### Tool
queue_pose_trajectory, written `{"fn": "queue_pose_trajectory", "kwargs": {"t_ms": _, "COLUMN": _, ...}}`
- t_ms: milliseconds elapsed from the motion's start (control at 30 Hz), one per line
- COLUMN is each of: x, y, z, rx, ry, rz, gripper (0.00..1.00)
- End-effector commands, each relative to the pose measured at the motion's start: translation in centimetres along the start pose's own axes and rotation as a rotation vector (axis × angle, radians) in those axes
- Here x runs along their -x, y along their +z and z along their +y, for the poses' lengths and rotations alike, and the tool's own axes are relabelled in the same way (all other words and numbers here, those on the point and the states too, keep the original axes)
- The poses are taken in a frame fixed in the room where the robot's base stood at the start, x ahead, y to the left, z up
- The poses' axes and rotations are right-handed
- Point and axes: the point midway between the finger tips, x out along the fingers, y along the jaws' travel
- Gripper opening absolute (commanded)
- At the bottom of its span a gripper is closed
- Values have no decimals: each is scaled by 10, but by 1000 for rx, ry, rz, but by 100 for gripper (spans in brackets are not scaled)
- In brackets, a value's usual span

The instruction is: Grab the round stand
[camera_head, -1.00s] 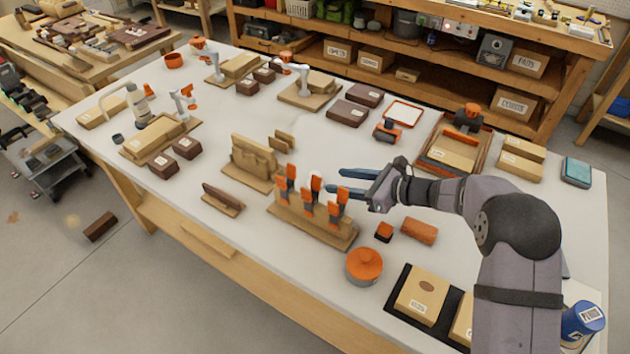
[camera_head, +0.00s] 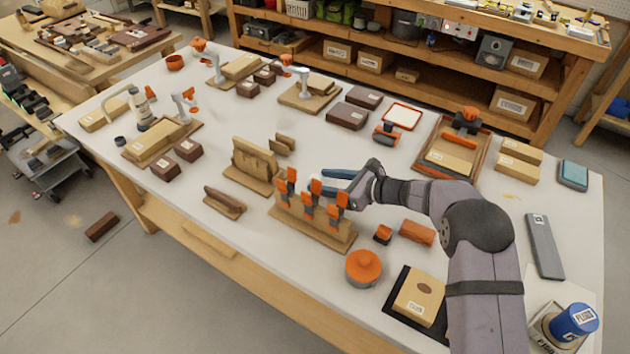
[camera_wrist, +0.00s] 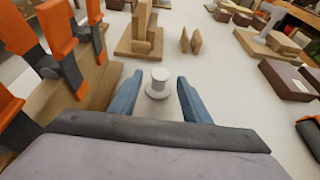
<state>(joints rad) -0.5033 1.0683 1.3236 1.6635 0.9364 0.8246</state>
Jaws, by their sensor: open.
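The round stand (camera_wrist: 158,90) is a small whitish piece with a flat round base and a short upright cylinder. In the wrist view it stands upright on the white bench top, between the two blue fingers. My gripper (camera_wrist: 157,82) is open, one finger on each side of it, and I see space between the fingers and the stand. In the head view my gripper (camera_head: 319,182) reaches in low from the right, just behind the orange clamps, which largely hide the stand there.
Several orange and dark clamps (camera_head: 308,205) stand on a wooden rack close on the left of my gripper in the wrist view. A wooden holder (camera_head: 254,165) stands beyond. An orange-topped round container (camera_head: 363,267) sits nearer the front edge. Bench right of the fingers is clear.

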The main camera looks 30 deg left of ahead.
Motion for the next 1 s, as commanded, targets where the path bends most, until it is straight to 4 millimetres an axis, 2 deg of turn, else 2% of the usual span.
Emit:
{"fn": "queue_pose_trajectory", "kwargs": {"t_ms": 133, "x": -13, "y": 0, "z": 1, "rx": 0, "ry": 1, "rz": 0, "gripper": 44}}
{"fn": "queue_pose_trajectory", "kwargs": {"t_ms": 433, "x": -16, "y": 0, "z": 0, "rx": 0, "ry": 0, "rz": -1, "gripper": 44}}
{"fn": "queue_pose_trajectory", "kwargs": {"t_ms": 600, "x": -15, "y": 0, "z": 0, "rx": 0, "ry": 0, "rz": 0, "gripper": 3}}
{"fn": "queue_pose_trajectory", "kwargs": {"t_ms": 1000, "x": -15, "y": 1, "z": 0, "rx": 0, "ry": 0, "rz": -1, "gripper": 2}}
